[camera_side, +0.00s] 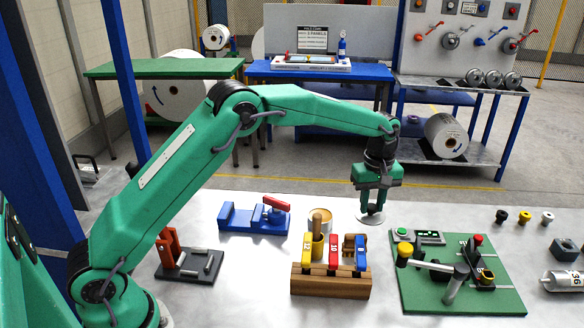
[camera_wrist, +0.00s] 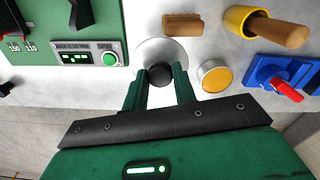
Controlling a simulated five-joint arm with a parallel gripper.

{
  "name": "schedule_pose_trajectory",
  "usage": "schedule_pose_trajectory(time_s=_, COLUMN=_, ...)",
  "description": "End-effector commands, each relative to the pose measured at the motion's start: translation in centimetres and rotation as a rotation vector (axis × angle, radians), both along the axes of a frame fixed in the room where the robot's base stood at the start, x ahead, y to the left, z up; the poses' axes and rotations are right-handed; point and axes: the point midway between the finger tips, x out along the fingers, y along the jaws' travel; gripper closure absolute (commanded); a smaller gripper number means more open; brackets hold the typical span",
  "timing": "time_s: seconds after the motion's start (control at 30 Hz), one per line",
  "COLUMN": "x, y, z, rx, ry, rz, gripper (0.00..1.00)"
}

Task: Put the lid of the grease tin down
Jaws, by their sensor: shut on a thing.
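The lid is a round silver-grey disc (camera_side: 371,217) with a black knob (camera_wrist: 160,75). My gripper (camera_side: 375,203) points down and is shut on the knob, with a finger on each side of it in the wrist view (camera_wrist: 159,88). The lid is at or just above the grey table top; I cannot tell if it touches. The open grease tin (camera_side: 319,221), with yellow-orange grease inside, stands left of the lid in the side view. In the wrist view the tin (camera_wrist: 214,77) is just right of the lid, apart from it.
A green board (camera_side: 420,295) with a small jib stands to the right. A blue vise (camera_side: 240,217) with a red handle is left of the tin.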

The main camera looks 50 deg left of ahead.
Motion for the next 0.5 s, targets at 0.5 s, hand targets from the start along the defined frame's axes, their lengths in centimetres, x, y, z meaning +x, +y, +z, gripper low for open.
schedule_pose_trajectory(time_s=0.5, x=4.2, y=6.6, z=-4.7, rx=0.0, ry=0.0, rz=0.001, gripper=0.94)
